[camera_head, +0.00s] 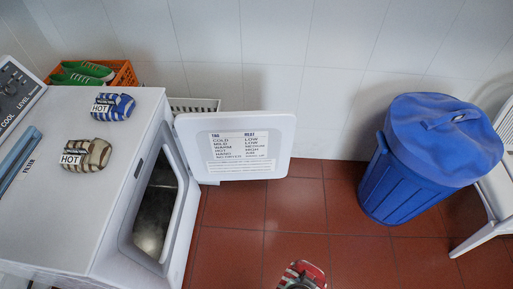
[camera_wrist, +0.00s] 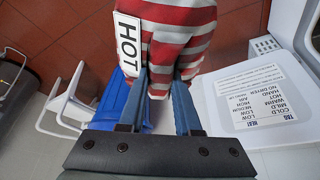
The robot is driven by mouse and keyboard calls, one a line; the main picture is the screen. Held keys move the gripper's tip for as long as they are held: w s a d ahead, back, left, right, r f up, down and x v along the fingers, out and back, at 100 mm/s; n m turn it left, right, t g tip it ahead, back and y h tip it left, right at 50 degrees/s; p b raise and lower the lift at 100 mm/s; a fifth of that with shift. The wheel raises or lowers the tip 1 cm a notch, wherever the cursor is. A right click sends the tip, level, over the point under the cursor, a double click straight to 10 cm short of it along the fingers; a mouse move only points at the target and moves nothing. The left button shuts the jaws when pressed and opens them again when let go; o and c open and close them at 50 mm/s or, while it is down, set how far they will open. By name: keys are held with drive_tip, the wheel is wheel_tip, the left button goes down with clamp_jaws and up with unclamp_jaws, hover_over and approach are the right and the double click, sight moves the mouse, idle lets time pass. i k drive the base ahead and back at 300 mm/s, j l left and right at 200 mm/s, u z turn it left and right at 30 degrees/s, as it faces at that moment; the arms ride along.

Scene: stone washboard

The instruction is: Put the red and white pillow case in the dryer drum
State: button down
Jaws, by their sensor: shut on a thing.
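The red and white striped pillow case (camera_wrist: 185,40) is held between the two fingers of my gripper (camera_wrist: 161,85) in the wrist view. It carries a white tag reading HOT (camera_wrist: 127,42). In the head view the pillow case (camera_head: 308,270) shows at the bottom edge, over the red floor, to the right of the dryer and clear of it. The white dryer (camera_head: 110,195) stands at the left with its door (camera_head: 235,165) swung open to the right. The dark drum (camera_head: 158,205) shows through the opening; its depths are hard to see.
On the dryer top lie a blue striped bundle (camera_head: 114,107) and a brown striped bundle (camera_head: 87,155). An orange crate with green shoes (camera_head: 122,75) stands behind. A blue lidded bin (camera_head: 420,160) and a white chair (camera_head: 497,190) are at the right. Floor between is free.

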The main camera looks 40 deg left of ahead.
sight(140, 220)
drive_tip(key=i+u, duration=0.15)
drive_tip(key=u, duration=0.35)
drive_tip(key=i+u, duration=0.15)
drive_tip(key=u, duration=0.3)
drive_tip(key=i+l+u, duration=0.1)
drive_tip(key=u, duration=0.4)
drive_tip(key=i+l, duration=0.05)
